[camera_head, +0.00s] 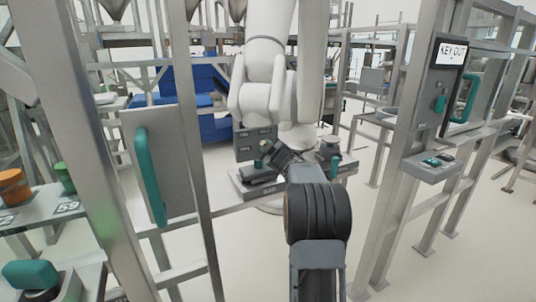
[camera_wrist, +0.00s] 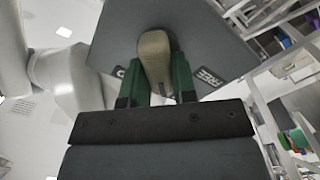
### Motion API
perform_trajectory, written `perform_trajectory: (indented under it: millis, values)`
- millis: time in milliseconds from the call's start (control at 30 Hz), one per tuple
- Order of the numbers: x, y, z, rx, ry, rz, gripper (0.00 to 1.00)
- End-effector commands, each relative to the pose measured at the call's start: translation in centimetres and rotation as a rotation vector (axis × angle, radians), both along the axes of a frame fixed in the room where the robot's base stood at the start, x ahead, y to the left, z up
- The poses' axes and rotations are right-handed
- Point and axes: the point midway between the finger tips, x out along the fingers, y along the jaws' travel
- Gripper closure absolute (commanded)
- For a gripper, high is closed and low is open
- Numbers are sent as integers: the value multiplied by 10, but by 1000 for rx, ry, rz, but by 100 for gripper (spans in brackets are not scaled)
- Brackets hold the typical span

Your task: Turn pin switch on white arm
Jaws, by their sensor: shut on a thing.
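The white arm (camera_head: 264,62) stands upright in the middle of the head view. A grey plate (camera_head: 243,139) with small labels is on its lower part; in the wrist view, the plate (camera_wrist: 205,35) fills the top centre. A beige pin switch (camera_wrist: 154,52) sticks out from this plate. A label reading "FREE" is right of the switch, and another label on the left is mostly hidden. My gripper (camera_head: 270,157) is at the plate. In the wrist view, its green fingers (camera_wrist: 157,78) are on both sides of the switch, shut on it.
A low bench with a dark device (camera_head: 258,174) is below the plate. A panel with a teal handle (camera_head: 149,178) and metal posts stand at left. The floor between is open.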

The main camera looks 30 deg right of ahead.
Motion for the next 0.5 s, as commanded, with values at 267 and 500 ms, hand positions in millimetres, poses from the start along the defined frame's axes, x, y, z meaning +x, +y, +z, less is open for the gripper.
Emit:
perform_trajectory:
  millis: [267, 500]
  values:
    - [0, 1, -6, -259, 35, -1, 98]
    - [0, 2, -7, -469, 63, -1, 98]
